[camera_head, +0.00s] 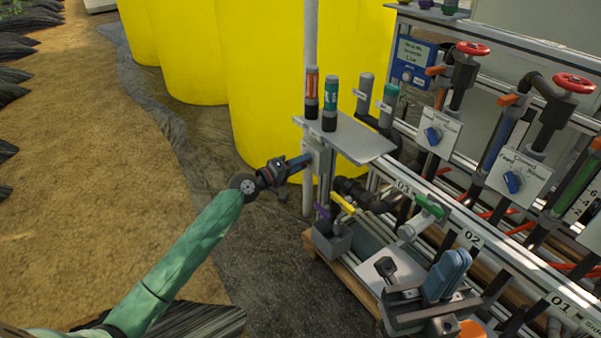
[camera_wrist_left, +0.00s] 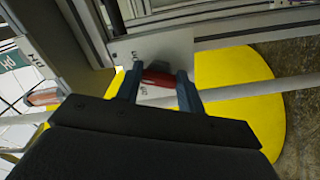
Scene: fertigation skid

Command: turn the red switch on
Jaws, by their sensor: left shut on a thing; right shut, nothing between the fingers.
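The red switch (camera_wrist_left: 158,78) sits on a pale plate (camera_wrist_left: 166,47) with small lettering in the left wrist view. Its red handle lies across the picture between the two blue fingers of my left gripper (camera_wrist_left: 160,74), which is shut on it. In the head view my left gripper (camera_head: 300,161) reaches from the left to the plate on the post, below a small grey shelf, and hides the red handle there. My right gripper (camera_head: 452,272) is shut and empty at the lower right, above the front of the skid.
The grey shelf (camera_head: 362,142) carries orange and green bottles close above my left gripper. Yellow tanks (camera_head: 265,110) stand behind. Pipes, red handwheels (camera_head: 573,83) and blue knobs (camera_head: 512,182) crowd the right. The soil (camera_head: 100,180) on the left is open.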

